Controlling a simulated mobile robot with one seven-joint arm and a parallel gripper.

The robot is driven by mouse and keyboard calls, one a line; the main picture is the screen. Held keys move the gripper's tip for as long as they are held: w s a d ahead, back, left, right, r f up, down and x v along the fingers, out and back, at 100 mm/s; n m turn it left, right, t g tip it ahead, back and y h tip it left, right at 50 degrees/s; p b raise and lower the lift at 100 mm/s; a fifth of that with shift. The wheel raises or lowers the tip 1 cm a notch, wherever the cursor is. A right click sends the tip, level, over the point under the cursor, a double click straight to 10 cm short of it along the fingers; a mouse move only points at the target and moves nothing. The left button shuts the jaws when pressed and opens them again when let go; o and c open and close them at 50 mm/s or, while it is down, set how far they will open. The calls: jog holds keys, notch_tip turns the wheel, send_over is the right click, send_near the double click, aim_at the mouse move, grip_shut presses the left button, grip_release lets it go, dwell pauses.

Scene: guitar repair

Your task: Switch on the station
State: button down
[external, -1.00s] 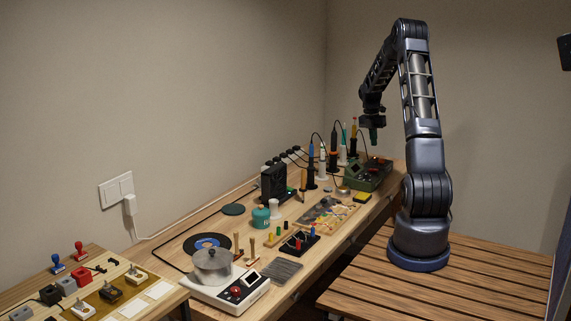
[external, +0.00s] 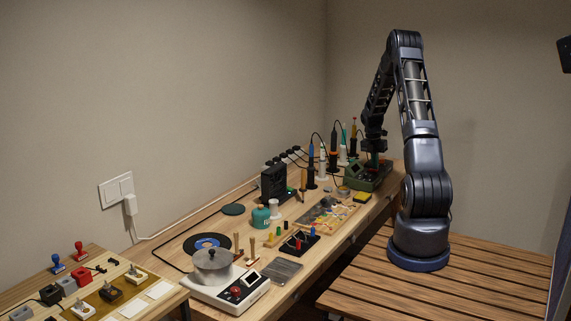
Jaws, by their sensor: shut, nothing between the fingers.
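The green station (external: 362,181) is a box near the far right end of the long workbench, with a dark top face. My gripper (external: 375,161) points down at its top, at or just above it. The fingers are shut with nothing between them. The arm partly hides the station's top and back, so I cannot tell whether the fingertips touch it or where a switch lies. Several soldering irons in stands (external: 333,150) are just left of and behind the station.
A black unit (external: 273,184) stands mid-bench near a parts tray (external: 326,214). A yellow block (external: 362,197) lies before the station. A white device with a grey pot (external: 212,266) is at the near end. A wooden slatted platform (external: 440,290) lies right.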

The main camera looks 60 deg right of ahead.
jog(key=shift+s+f, duration=0.2)
jog(key=shift+f, duration=0.1)
jog(key=shift+w, duration=0.1)
jog(key=shift+w, duration=0.75)
jog(key=shift+r, duration=0.1)
notch_tip(320, 180, up, 14)
jog(key=w, duration=0.2)
dwell(0.4)
jog(key=shift+s, duration=0.15)
